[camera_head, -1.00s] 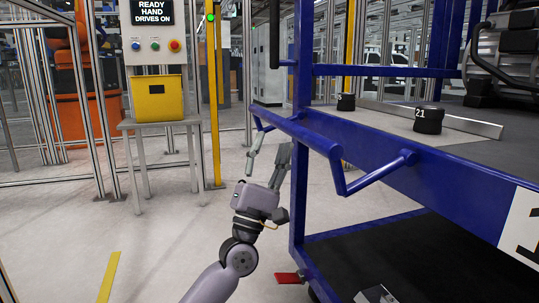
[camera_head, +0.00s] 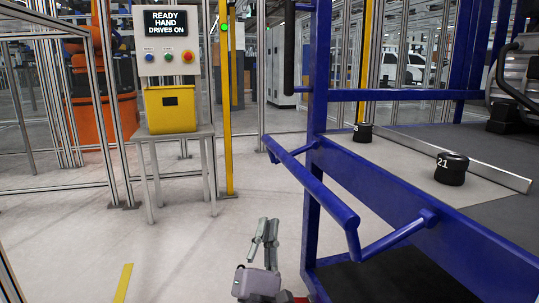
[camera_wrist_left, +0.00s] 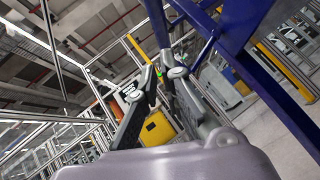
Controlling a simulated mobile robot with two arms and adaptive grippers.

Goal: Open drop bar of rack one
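The blue rack (camera_head: 312,130) stands on the right. Its blue drop bar (camera_head: 318,187) juts out from the shelf front on two side arms. My left gripper (camera_head: 268,220) is below and left of the bar, apart from it, with both fingers pointing up. Its fingers also show in the left wrist view (camera_wrist_left: 160,68), with a narrow gap between them and nothing held. Blue rack parts (camera_wrist_left: 240,60) show beyond and right of the fingers there. My right gripper is not in view.
Black round parts, one marked 21 (camera_head: 451,170), sit on the shelf. A control panel (camera_head: 168,45) reads "READY HAND DRIVES ON". A yellow bin (camera_head: 170,110) stands on a small table (camera_head: 180,137) below it.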

